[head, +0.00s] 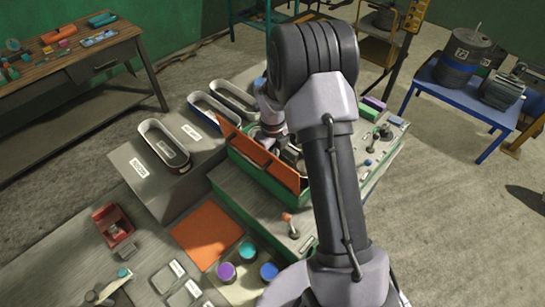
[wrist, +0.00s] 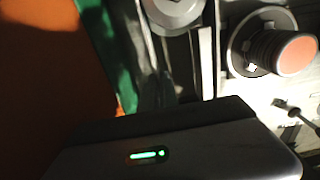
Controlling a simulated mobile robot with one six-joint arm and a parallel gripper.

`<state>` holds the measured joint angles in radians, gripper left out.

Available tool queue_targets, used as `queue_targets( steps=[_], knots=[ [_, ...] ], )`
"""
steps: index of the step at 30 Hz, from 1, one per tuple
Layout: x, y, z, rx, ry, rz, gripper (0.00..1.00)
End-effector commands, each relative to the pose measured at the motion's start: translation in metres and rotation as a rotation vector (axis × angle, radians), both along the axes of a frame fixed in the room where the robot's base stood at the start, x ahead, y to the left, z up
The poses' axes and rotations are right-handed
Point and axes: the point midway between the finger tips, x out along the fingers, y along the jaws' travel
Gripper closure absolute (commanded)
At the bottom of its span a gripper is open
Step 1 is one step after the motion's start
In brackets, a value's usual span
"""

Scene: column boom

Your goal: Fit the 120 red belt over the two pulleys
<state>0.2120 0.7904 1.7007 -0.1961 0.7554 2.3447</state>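I cannot make out the red belt in either view. The green-sided machine (head: 232,178) has an orange guard panel (head: 258,158) standing tilted at its front. My gripper (head: 268,132) is over the machine behind this panel, largely hidden by my arm. In the wrist view, a grey round part (wrist: 176,8), possibly a pulley, shows at the top. A round hub with a salmon-coloured cap (wrist: 295,54) is at the right. My gripper's dark body with a green light fills the bottom; its fingertips and anything between them are not visible.
Three oblong pale-rimmed holders, the nearest (head: 163,147), stand left of the machine. An orange mat (head: 206,233) and several coloured round pots, one purple (head: 226,271), are in front. A wooden bench (head: 75,55) is far left; a blue table (head: 465,100) is far right.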

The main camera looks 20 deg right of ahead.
Motion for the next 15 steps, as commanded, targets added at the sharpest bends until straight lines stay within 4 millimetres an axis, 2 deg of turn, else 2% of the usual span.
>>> queue_targets(
  steps=[15],
  knots=[
    [0.0031, 0.0015, -0.0029, 0.0, 0.0, 0.0, 1.0]
  ],
)
